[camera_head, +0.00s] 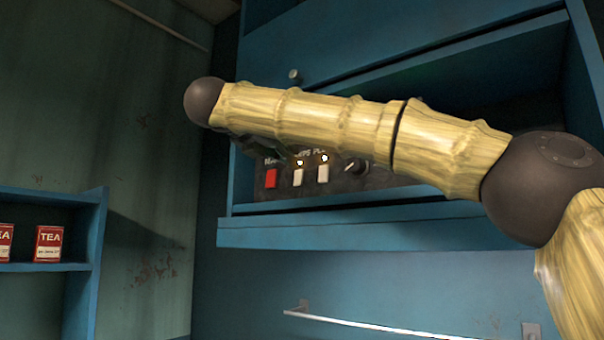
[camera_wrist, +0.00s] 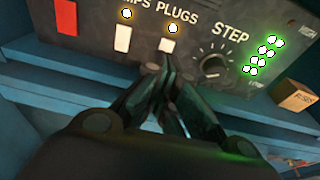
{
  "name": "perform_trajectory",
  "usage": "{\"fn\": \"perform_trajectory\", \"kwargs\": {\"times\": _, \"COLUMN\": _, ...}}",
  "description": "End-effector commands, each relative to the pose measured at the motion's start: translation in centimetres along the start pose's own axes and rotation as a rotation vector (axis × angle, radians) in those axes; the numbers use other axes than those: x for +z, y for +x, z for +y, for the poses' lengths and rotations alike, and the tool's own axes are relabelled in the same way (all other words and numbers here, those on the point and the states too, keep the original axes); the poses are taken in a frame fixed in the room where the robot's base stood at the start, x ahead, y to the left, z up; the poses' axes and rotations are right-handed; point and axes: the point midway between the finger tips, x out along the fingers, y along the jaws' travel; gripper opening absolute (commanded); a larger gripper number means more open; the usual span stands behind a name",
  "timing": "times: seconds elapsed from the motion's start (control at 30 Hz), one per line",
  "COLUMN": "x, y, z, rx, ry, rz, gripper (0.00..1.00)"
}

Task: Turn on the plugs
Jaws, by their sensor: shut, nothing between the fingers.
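A dark control panel (camera_wrist: 190,12) fills the top of the wrist view. Its white PLUGS switch (camera_wrist: 167,46) sits under a glowing lamp (camera_wrist: 173,28) with an orange rim. My gripper (camera_wrist: 168,66) is shut and empty, its fingertips at the lower edge of this switch; I cannot tell whether they touch it. In the head view, the PLUGS switch (camera_head: 323,174) is the right one of two white switches, and my arm hides most of the gripper and part of the panel.
Left of PLUGS are another white switch (camera_wrist: 122,40) with a lit lamp and a red switch (camera_wrist: 65,17). To the right are the STEP knob (camera_wrist: 212,66), green lights (camera_wrist: 264,55) and a small box (camera_wrist: 293,97). A blue cabinet (camera_head: 350,235) surrounds the panel.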

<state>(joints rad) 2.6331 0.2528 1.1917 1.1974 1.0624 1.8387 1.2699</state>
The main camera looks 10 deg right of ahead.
Motion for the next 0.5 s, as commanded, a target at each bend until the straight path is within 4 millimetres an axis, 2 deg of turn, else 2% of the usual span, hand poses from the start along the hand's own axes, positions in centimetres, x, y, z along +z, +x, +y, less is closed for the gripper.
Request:
{"fn": "perform_trajectory", "kwargs": {"times": 0.23, "x": 1.0, "y": -3.8, "z": -0.2, "rx": -0.003, "ry": 0.004, "rz": 0.000, "gripper": 0.00}}
{"fn": "perform_trajectory", "kwargs": {"times": 0.5, "x": 1.7, "y": -5.7, "z": 0.0, "rx": 0.000, "ry": 0.002, "rz": 0.000, "gripper": 0.00}}
